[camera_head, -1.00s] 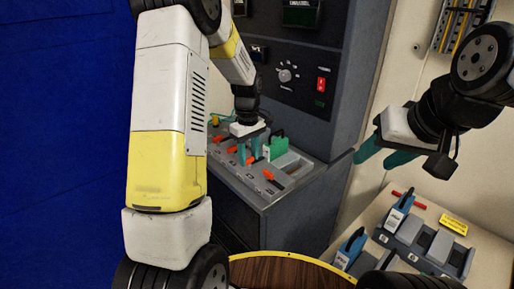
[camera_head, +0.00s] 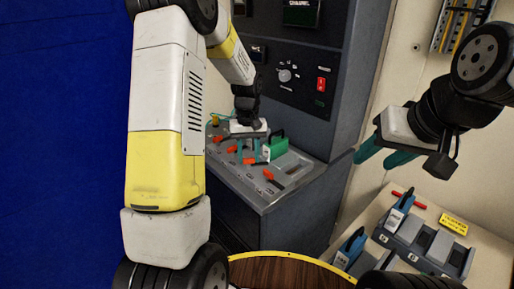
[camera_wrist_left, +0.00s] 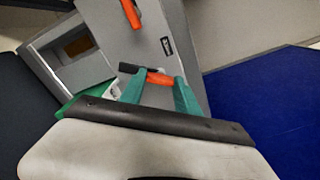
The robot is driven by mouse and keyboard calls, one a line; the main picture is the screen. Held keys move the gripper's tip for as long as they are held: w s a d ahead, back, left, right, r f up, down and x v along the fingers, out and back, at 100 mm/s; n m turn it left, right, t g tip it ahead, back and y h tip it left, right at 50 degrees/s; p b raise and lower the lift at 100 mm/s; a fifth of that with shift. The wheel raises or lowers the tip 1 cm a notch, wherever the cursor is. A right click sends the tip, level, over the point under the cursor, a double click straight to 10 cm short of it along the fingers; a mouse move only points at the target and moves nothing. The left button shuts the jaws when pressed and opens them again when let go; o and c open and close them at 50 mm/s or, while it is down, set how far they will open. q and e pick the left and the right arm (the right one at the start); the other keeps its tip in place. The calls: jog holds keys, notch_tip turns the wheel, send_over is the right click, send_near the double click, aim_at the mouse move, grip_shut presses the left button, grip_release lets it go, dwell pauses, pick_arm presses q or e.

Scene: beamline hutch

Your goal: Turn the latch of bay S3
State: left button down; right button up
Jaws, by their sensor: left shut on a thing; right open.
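A grey sloped panel (camera_head: 232,176) holds several orange-handled latches. My left gripper (camera_head: 249,157) reaches down to the panel and is shut on one orange latch handle (camera_head: 250,160). In the left wrist view the two green fingers (camera_wrist_left: 158,88) stand on either side of this orange handle (camera_wrist_left: 158,77), which has a dark end. Another orange latch (camera_wrist_left: 131,14) is beyond it. The bay labels are too small to read, so I cannot tell which one is S3. My right gripper (camera_head: 373,161) is open and empty, in the air at right.
A table at lower right carries blue-handled items (camera_head: 399,211), a grey holder (camera_head: 418,240) and a yellow label (camera_head: 453,224). A blue wall fills the left.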

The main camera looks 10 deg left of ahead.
aim_at(249, 159)
pick_arm(q)
jog(key=m, duration=0.5)
jog(key=shift+m, duration=0.3)
jog(key=m, duration=0.4)
jog(key=shift+m, duration=0.4)
jog(key=c, duration=0.9)
grip_release()
notch_tip(249, 159, up, 8)
jog(key=shift+f, duration=0.1)
jog(key=shift+s, duration=0.1)
